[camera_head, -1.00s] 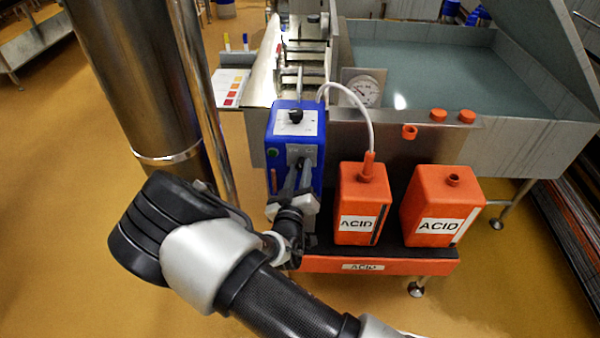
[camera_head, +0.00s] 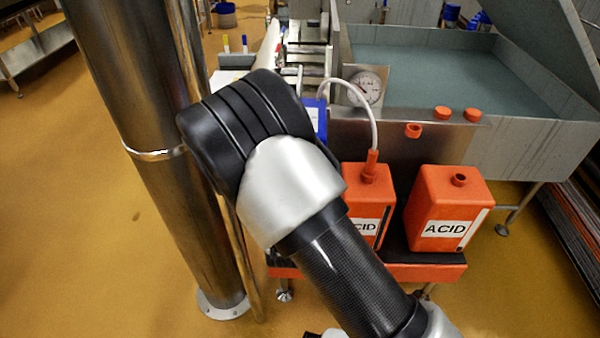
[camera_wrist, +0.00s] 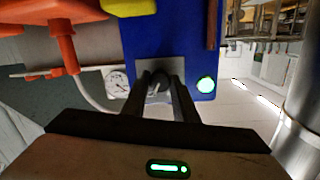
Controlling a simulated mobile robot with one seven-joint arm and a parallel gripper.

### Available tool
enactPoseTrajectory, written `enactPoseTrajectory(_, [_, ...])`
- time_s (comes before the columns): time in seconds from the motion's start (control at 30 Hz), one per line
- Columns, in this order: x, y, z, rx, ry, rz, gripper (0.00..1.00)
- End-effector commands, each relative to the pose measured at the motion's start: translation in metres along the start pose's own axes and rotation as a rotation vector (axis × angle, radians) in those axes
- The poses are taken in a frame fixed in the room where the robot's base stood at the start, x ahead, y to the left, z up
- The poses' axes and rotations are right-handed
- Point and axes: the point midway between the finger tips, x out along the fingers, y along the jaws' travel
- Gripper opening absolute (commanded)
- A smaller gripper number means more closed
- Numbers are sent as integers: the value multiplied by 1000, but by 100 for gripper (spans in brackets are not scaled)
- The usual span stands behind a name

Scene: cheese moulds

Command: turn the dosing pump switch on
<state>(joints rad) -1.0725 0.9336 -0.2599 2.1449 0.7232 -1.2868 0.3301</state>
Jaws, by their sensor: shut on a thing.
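The blue dosing pump (camera_wrist: 170,30) fills the upper middle of the wrist view, which shows the scene upside down. Its dark switch (camera_wrist: 158,90) sits on a grey plate (camera_wrist: 174,68). My gripper (camera_wrist: 160,82) has its two fingers on either side of the switch, shut on it. A round green lamp (camera_wrist: 206,85) on the pump glows brightly beside the fingers. In the head view only a corner of the pump (camera_head: 317,116) shows; my arm hides the rest, the switch and my gripper.
Two orange acid canisters stand right of the pump, one with a hose (camera_head: 372,205) and one without (camera_head: 447,210). A round gauge (camera_head: 366,88) is on the vat wall behind. A steel column (camera_head: 150,150) stands close on the left.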

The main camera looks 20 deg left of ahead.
Motion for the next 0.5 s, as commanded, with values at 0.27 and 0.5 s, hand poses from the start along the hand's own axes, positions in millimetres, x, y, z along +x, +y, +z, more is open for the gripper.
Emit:
enactPoseTrajectory(0.27, [0, 2, 0, 48, -4, -1, 4])
enactPoseTrajectory(0.5, [0, 1, 0, 52, -5, -1, 4])
